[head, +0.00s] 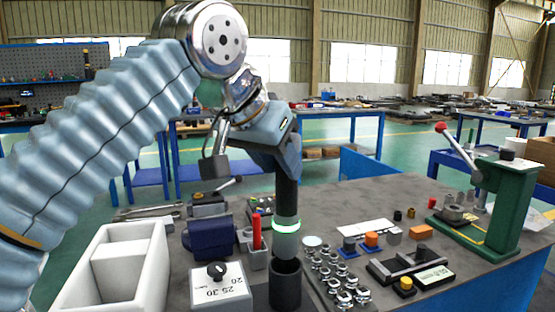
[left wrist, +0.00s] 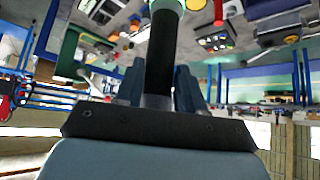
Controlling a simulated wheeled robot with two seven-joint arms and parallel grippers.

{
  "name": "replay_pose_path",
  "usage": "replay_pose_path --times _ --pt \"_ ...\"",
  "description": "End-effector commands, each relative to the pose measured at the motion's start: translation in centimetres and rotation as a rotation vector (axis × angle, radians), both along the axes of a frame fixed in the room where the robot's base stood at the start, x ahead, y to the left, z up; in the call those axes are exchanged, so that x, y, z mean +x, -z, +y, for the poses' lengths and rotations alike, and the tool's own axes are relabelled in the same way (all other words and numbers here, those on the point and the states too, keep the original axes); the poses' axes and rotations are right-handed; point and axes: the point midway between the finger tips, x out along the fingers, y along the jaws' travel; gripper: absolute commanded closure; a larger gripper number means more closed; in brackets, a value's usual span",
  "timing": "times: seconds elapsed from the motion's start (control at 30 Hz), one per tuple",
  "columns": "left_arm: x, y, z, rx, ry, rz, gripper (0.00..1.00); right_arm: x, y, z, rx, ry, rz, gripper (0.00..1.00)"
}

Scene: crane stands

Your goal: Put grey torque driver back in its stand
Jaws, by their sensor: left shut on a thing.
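The grey torque driver (head: 286,243) has a black upper shaft and a glowing green ring, and it hangs upright. My left gripper (head: 286,168) is shut on its black upper part. In the left wrist view the black shaft (left wrist: 161,55) runs up from between the fingers of my left gripper (left wrist: 158,98). The stand appears to be a dark open cylinder (head: 285,290) on the table, directly below the driver in the head view. The driver's lower end is at the cylinder's rim in the picture; I cannot tell whether it has entered. My right gripper is not in view.
A red-handled tool in a small grey holder (head: 257,260) stands close left of the cylinder. A white block with a black knob (head: 219,291) and a white bin (head: 118,240) are farther left. Shiny sockets (head: 343,298) stand close right. A green press (head: 498,210) is far right.

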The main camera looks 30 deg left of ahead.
Motion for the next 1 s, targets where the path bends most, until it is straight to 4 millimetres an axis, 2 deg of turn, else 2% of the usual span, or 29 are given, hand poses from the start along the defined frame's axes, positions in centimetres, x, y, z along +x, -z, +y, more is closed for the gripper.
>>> replay_pose_path --times 1.0 --pt "-0.1 3.5 0.0 0.0 0.0 -0.005 1.0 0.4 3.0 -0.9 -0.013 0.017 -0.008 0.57"
